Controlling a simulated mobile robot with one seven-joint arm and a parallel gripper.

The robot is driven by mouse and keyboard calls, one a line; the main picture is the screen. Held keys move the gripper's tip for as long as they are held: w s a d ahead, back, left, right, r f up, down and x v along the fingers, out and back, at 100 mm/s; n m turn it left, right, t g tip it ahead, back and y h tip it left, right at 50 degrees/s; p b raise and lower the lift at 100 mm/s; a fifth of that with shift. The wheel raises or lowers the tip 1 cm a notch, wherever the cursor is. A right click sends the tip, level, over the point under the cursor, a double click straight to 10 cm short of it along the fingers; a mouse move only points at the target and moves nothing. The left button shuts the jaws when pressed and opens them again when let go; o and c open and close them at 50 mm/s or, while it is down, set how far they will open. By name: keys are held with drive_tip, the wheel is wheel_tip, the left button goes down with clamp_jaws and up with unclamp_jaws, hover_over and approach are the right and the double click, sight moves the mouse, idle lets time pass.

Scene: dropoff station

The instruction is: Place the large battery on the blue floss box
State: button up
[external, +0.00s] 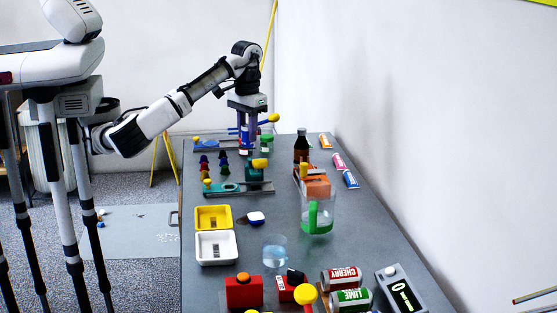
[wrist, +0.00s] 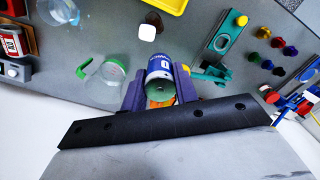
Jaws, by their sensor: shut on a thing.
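My gripper (wrist: 160,88) is shut on the large battery (wrist: 160,70), a blue and white cylinder with a green end facing the wrist camera. In the external view my gripper (external: 247,138) hangs pointing down over the far part of the table; I cannot make out the battery clearly there. A small rounded box with a white top and dark blue edge (external: 256,218), which looks like the blue floss box, lies right of the yellow tray. It also shows in the wrist view (wrist: 147,32), beyond the battery and apart from it. Its blue sides are mostly hidden there.
A dark bottle (external: 301,148) stands farther back.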

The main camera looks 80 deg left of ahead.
drive_tip(key=w+d, duration=0.1)
drive_tip(key=d, duration=0.2)
hover_over(256, 215)
wheel_tip(256, 215, down, 19)
drive_tip(key=shift+d+f, duration=0.1)
drive_tip(key=shift+f, duration=0.1)
drive_tip(key=shift+f, duration=0.2)
drive_tip(key=o, duration=1)
drive_tip(key=shift+o, duration=0.3)
drive_tip(key=shift+r, duration=0.1)
drive_tip(key=shift+r, duration=0.1)
wheel_tip(256, 215, up, 12)
drive_tip(key=shift+b, duration=0.4)
